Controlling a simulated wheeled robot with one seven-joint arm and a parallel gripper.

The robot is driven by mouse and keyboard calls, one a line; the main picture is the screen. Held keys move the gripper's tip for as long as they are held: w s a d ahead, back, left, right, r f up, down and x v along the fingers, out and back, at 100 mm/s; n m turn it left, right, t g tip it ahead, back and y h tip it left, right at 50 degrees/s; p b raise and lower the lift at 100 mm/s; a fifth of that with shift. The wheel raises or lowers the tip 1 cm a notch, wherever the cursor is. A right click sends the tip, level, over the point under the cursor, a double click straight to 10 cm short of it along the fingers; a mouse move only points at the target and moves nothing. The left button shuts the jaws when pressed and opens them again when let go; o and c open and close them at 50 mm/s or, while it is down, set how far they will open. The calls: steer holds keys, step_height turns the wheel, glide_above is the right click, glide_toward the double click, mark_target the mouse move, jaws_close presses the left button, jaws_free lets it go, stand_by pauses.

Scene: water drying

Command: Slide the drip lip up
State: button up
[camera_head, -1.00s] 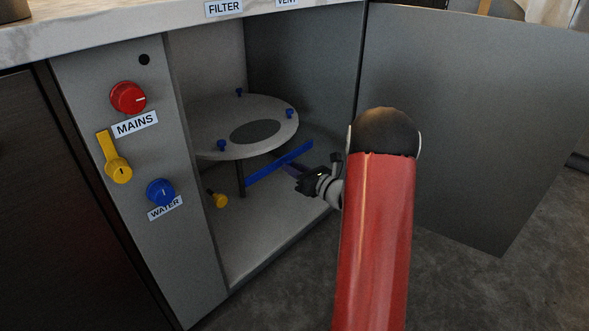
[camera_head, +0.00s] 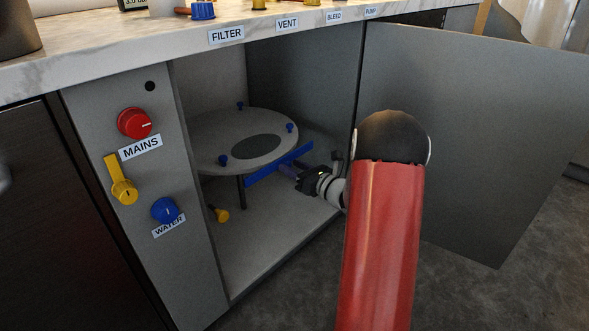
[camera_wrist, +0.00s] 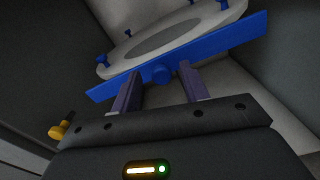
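The drip lip, a long blue bar (camera_head: 276,165), runs along the front lower edge of a round grey plate (camera_head: 205,154) inside the open cabinet. In the wrist view the blue bar (camera_wrist: 215,42) crosses in front of the plate's rim, with a round blue knob (camera_wrist: 161,74) on its face. My gripper (camera_head: 292,170) is at the bar from the front right. In the wrist view my gripper (camera_wrist: 160,72) has its two fingers apart, one on each side of the knob, with gaps beside it. The fingertips are at the bar; contact is unclear.
The cabinet door (camera_head: 470,130) stands open on the right. The left panel (camera_head: 185,245) carries a red knob (camera_head: 134,123), a yellow lever (camera_head: 121,182) and a blue knob (camera_head: 165,210). A small yellow knob (camera_head: 221,214) sits low inside. The countertop (camera_head: 120,48) is above.

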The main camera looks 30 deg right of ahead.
steer(key=v, duration=0.7)
steer(key=shift+s, duration=0.35)
steer(key=s+a+r+n+g+y+p, duration=0.1)
steer(key=s+a+r+n+g+y, duration=0.15)
steer(key=a+n, duration=0.35)
steer(key=s+a+r+n+g+y+p, duration=0.1)
steer(key=a+r+n+g+y, duration=0.2)
steer(key=a, duration=0.5)
steer(key=s+a+r+n+g+h+p, duration=0.1)
steer(key=s+a+r+n+g, duration=0.1)
steer(key=s+a+n+g, duration=0.25)
steer(key=s+a+r+n+g+h+p, duration=0.1)
steer(key=s+a+r+n+g+p, duration=0.15)
steer(key=s+a+n, duration=0.35)
steer(key=s+d+r+n+h+p, duration=0.1)
steer(key=s+r+n+h, duration=0.2)
steer(key=s+n+h, duration=0.2)
steer(key=s+d+r+n+t+h+p, duration=0.1)
steer(key=s+d+r+n+h, duration=0.1)
steer(key=s+n, duration=0.5)
steer(key=r+n+h, duration=0.1)
steer(key=n+h, duration=0.1)
steer(key=n, duration=0.1)
steer(key=shift+s+d+r+h, duration=0.2)
steer(key=shift+s+r+h, duration=0.1)
steer(key=shift+h, duration=0.05)
